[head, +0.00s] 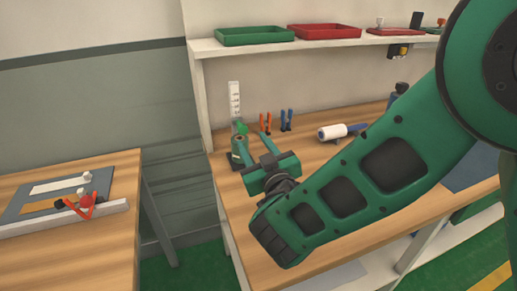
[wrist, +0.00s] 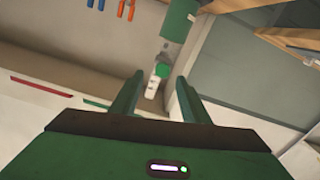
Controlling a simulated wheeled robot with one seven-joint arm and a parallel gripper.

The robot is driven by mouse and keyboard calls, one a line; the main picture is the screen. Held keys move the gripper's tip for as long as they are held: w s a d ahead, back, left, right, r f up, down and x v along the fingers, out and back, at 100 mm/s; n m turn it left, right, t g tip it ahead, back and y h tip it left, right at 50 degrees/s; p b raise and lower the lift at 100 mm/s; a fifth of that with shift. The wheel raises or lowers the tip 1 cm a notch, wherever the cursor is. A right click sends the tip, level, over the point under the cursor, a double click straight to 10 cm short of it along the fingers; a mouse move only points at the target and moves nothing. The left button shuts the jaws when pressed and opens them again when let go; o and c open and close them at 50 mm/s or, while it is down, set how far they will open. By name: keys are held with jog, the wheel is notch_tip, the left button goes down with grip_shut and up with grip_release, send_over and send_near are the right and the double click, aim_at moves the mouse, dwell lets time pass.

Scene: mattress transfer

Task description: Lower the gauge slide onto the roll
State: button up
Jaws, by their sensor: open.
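The white upright gauge (head: 235,97) stands at the left end of the workbench, against the back wall. My gripper (head: 252,142) is open and empty, close in front of the gauge. In the wrist view the green slide (wrist: 161,70) appears between my open fingers (wrist: 160,79), beyond the tips. The roll (wrist: 178,21) shows past it at the top. I cannot tell the exact gap between slide and roll.
Orange pliers (head: 265,122) and blue pliers (head: 286,120) stand right of the gauge, near a white roller (head: 335,132). A shelf (head: 300,44) with green and red trays hangs above. A separate table (head: 60,240) stands left, beyond a floor gap.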

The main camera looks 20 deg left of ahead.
jog(key=shift+v, duration=1.05)
jog(key=shift+c, duration=0.4)
